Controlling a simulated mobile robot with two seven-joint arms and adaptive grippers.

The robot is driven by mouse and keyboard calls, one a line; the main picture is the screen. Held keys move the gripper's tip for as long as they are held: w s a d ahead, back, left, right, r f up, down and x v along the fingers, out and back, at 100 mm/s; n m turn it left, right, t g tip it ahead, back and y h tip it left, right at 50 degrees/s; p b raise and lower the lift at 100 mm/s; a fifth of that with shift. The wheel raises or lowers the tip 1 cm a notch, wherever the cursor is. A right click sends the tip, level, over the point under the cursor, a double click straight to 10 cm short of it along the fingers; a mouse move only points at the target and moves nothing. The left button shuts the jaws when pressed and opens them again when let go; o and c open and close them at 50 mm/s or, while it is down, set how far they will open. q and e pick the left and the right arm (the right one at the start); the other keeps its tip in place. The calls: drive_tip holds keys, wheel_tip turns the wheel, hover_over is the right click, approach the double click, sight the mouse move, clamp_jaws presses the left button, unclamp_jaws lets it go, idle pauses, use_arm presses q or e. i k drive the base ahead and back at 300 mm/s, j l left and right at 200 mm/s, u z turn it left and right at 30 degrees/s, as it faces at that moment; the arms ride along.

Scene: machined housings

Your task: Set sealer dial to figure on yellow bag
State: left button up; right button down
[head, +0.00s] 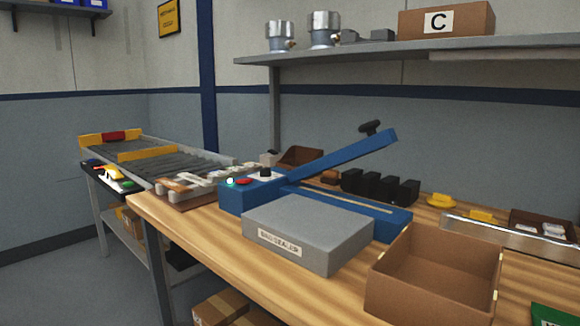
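The blue and grey bag sealer (308,232) stands on the wooden bench, with a label on its front. Its long blue arm (343,156) is raised, with a black handle at the upper end. A small black dial (265,172) sits on a white plate at the sealer's left end, beside a red button and a lit greenish lamp. Its setting is too small to read. I cannot identify a yellow bag; small yellow items (441,201) lie at the right rear of the bench, with no readable figure. Neither of my grippers is in view.
An open cardboard box (434,275) stands right of the sealer on the bench (222,238). A green packet (552,315) is cut off at the lower right. Several black bins (380,187) stand behind the sealer. A roller conveyor (175,160) is at the left.

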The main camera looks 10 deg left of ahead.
sight(265, 172)
drive_tip(key=i+j+z, duration=0.15)
drive_tip(key=j+z, duration=0.3)
drive_tip(key=i+j+z, duration=0.15)
drive_tip(key=j+z, duration=0.25)
drive_tip(key=i+j+z, duration=0.1)
drive_tip(key=j+z, duration=0.15)
drive_tip(key=j, duration=0.8)
